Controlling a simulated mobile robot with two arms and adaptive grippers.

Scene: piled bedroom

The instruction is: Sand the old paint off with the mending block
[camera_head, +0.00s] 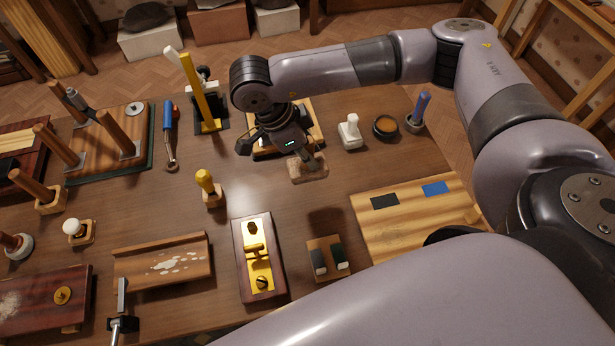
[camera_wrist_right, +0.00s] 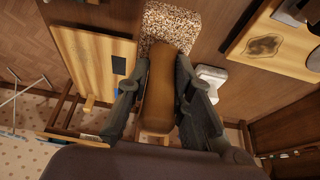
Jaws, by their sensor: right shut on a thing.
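My right gripper (camera_head: 302,152) is shut on the mending block (camera_head: 309,170), a speckled, grainy block with a brown grip. In the right wrist view my fingers (camera_wrist_right: 160,95) close on both sides of the brown grip, and the grainy block (camera_wrist_right: 172,24) shows beyond them. The block is over the table at its middle; whether it touches the top I cannot tell. A brown wooden piece (camera_head: 195,249) at the front left carries pale, flaky patches that look like old paint (camera_head: 175,264), well away from the gripper. My left gripper is out of view.
A brass-plated board (camera_head: 243,270) and a small block with dark pads (camera_head: 327,260) lie at the front. A yellow-knobbed stamp (camera_head: 208,188) stands between the gripper and the flaky piece. A pale board (camera_head: 410,225) lies right. A white-handled tool (camera_head: 350,133) stands beyond.

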